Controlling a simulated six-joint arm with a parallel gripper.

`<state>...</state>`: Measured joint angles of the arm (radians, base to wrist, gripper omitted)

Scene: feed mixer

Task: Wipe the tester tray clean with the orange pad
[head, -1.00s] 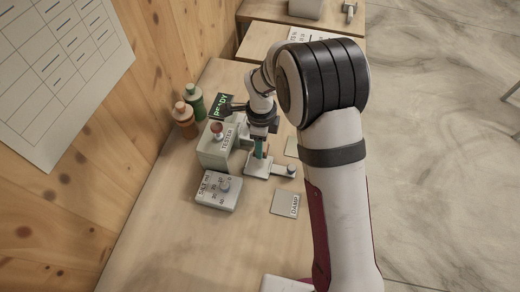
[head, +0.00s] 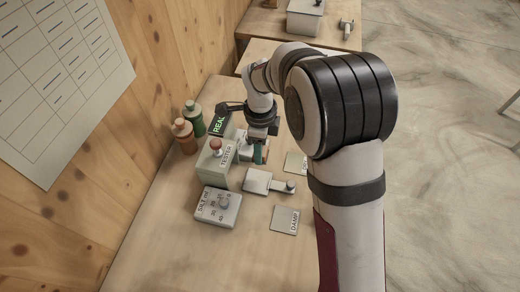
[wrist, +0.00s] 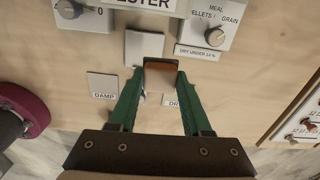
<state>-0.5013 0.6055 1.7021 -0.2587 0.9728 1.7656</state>
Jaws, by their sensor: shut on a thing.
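The tester tray (head: 257,181) is a small pale grey plate with a handle, in front of the grey tester box (head: 214,168) with its red knob. In the wrist view the tray (wrist: 144,46) lies just beyond my fingertips, its near part hidden by the pad; its visible surface looks plain. My gripper (wrist: 161,75) has green fingers shut on the orange pad (wrist: 160,66), which looks brownish-orange. In the head view my gripper (head: 260,153) is beside the tray, on its far side. I cannot tell whether the pad touches anything.
A DAMP card (head: 285,220) and a partly hidden second card (head: 296,163) lie right of the tray. A dial box (head: 218,207) stands left of it. Green (head: 194,121) and orange-brown (head: 184,136) bottles stand by the wall. The near bench is clear.

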